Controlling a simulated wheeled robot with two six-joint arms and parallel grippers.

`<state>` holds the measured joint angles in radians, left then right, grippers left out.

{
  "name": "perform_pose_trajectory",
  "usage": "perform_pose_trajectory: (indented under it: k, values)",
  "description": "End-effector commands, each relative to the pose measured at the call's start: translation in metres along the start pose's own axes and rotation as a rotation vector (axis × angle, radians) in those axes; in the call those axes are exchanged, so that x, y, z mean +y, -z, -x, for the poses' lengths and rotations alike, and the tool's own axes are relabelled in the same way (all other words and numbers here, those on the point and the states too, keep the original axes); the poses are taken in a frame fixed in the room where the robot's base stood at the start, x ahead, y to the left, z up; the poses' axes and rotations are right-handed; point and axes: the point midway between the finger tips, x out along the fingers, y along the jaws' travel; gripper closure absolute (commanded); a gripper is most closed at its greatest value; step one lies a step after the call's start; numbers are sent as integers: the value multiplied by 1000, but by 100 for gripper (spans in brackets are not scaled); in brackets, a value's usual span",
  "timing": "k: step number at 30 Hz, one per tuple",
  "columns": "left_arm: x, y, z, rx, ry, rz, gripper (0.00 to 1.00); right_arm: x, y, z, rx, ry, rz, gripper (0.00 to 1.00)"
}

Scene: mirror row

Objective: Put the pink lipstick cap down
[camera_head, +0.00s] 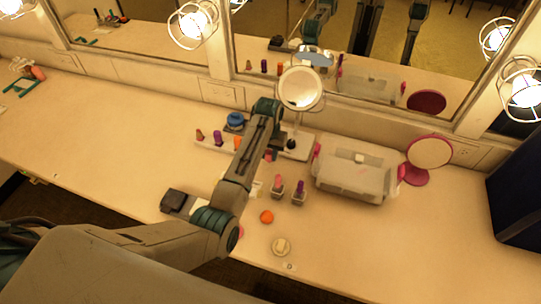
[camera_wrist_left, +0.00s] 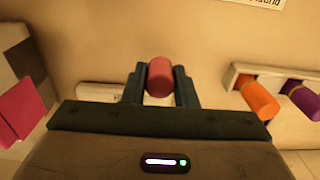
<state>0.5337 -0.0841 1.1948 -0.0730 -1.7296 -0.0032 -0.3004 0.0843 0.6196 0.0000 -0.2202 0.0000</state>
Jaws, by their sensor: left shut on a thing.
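My left gripper (camera_wrist_left: 160,84) is shut on the pink lipstick cap (camera_wrist_left: 159,75), a short rose-coloured cylinder held between its two fingers in the left wrist view. In the head view my left arm reaches over the counter and its forearm hides most of the gripper. In the wrist view an orange lipstick (camera_wrist_left: 260,101) and a purple lipstick (camera_wrist_left: 302,99) are to the right of the held cap. I cannot tell how far the cap is above the counter. My right gripper is not in view.
Two small holders with a pink lipstick (camera_head: 278,181) and a purple lipstick (camera_head: 299,187) stand right of my forearm. An orange piece (camera_head: 267,217) and a cream round piece (camera_head: 281,247) are nearer. A clear case (camera_head: 355,178) and a pink mirror (camera_head: 430,152) stand right.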

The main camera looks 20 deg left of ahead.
Motion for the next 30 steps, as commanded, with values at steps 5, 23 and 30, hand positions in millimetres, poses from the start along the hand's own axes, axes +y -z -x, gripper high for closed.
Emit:
perform_pose_trajectory:
  k: [5,23,30]
  values:
    - [1,10,-1,0,0,1,95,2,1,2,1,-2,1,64]
    - [1,12,-37,0,0,1,95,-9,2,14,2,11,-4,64]
    - [1,12,-39,1,0,1,53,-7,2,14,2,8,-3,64]
